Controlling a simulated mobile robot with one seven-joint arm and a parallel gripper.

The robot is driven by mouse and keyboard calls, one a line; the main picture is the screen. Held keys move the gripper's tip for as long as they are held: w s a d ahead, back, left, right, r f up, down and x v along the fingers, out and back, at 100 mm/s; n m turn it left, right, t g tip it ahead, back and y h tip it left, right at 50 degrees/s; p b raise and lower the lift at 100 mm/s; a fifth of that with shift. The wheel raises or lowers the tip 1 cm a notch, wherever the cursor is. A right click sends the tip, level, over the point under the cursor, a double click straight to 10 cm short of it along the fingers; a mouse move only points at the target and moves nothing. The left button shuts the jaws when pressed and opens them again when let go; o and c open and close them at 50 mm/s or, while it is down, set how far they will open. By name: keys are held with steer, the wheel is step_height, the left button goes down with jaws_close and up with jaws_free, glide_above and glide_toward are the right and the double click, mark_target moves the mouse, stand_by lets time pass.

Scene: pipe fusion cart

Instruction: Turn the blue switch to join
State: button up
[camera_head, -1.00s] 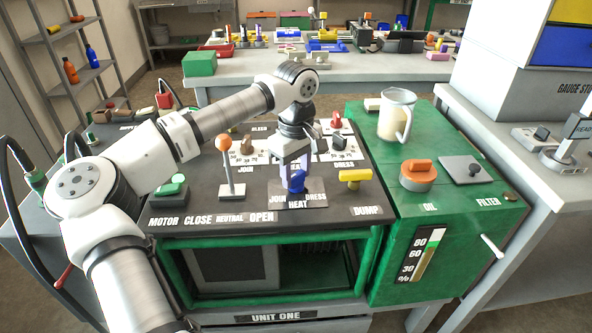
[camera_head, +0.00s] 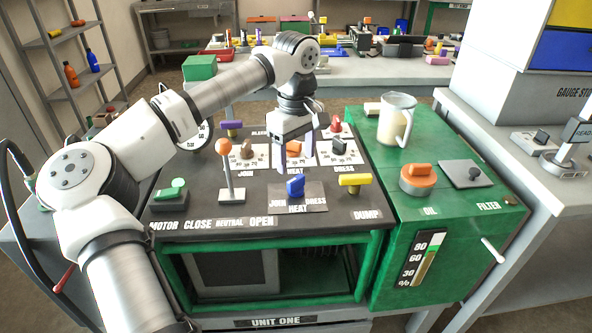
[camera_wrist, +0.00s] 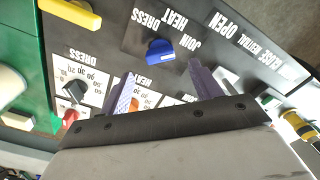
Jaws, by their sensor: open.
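The blue switch (camera_head: 295,187) stands on a grey plate (camera_head: 316,204) marked JOIN at left, HEAT below and DRESS at right. I cannot tell for sure which mark its handle points to. In the wrist view the blue switch (camera_wrist: 160,50) lies just beyond my fingertips, with nothing touching it. My gripper (camera_head: 295,160) is above and behind the switch. In the wrist view my gripper (camera_wrist: 160,78) has its two purple fingers wide apart and empty.
An orange-topped lever (camera_head: 225,150) and green motor switch (camera_head: 171,192) stand left of the plate; a yellow DUMP handle (camera_head: 354,181) stands right. Brown (camera_head: 247,149), orange (camera_head: 293,148) and black (camera_head: 339,146) knobs sit behind. A jug (camera_head: 394,118) stands on the green cabinet.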

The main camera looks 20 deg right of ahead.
mark_target(296, 178)
step_height(296, 178, up, 8)
stand_by(0.5)
